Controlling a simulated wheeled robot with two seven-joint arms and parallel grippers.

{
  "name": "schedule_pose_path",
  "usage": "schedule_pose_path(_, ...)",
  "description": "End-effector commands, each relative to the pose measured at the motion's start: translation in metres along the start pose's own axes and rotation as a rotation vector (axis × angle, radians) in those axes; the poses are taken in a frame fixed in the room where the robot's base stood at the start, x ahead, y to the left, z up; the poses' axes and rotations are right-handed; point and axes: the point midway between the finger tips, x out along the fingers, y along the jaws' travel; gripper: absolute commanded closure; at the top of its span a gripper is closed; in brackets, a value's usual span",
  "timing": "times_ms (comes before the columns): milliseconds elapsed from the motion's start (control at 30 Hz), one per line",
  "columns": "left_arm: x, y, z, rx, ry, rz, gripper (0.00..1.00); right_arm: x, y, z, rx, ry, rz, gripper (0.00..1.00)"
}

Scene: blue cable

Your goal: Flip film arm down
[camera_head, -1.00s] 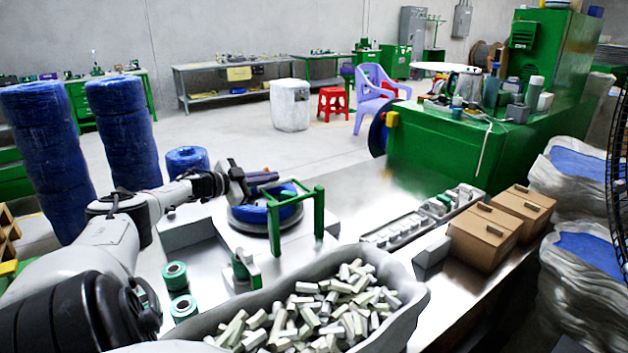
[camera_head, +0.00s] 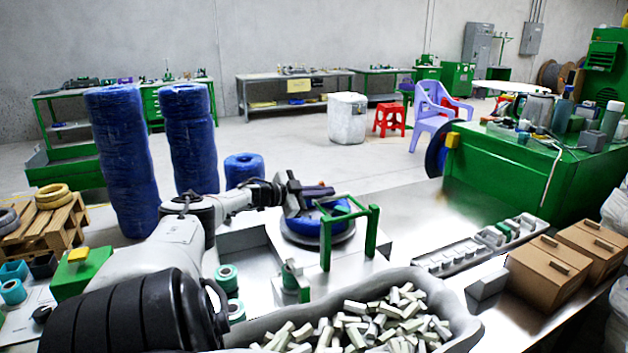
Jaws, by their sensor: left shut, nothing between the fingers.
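A green frame (camera_head: 375,231), which looks like the film arm, stands upright at the near side of a round turntable (camera_head: 338,237). A blue cable coil (camera_head: 301,226) lies on the turntable. A dark purple bar (camera_head: 318,191) shows at the coil's far side. My left gripper (camera_head: 299,199) is shut and empty at the left edge of the coil, left of the green frame. Whether it touches the coil or bar I cannot tell. My right gripper is out of view.
A grey bin (camera_head: 468,322) full of pale pieces stands in front. Green tape rolls (camera_head: 226,278) stand left of it. A parts tray (camera_head: 475,246) and brown boxes (camera_head: 541,265) are to the right. Tall blue coil stacks (camera_head: 121,150) stand at the left. The metal tabletop behind the tray is clear.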

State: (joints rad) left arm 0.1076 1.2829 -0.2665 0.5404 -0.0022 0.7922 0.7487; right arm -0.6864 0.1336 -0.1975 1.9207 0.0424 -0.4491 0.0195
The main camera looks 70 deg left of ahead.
Motion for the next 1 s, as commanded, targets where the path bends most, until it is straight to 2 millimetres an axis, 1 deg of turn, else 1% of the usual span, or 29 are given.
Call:
schedule_pose_path(33,-0.001,-0.005,-0.013,-0.001,0.003,0.002,1.0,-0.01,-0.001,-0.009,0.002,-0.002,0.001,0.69)
schedule_pose_path(267,-0.001,-0.013,-0.048,0.002,0.017,0.008,1.0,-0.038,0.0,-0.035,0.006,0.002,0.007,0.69)
schedule_pose_path(300,-0.003,-0.009,-0.041,0.004,0.012,0.01,1.0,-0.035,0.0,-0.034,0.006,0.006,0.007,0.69)
schedule_pose_path(333,-0.006,-0.009,-0.038,0.003,0.011,0.011,1.0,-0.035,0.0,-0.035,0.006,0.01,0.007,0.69)
schedule_pose_path(600,-0.026,-0.011,-0.039,0.005,0.013,0.011,1.0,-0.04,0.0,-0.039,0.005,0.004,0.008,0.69)
schedule_pose_path(733,-0.034,-0.011,-0.036,0.004,0.013,0.009,1.0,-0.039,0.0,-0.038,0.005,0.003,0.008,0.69)
schedule_pose_path(1000,-0.049,-0.013,-0.037,0.005,0.014,0.01,1.0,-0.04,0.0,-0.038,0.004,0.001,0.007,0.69)
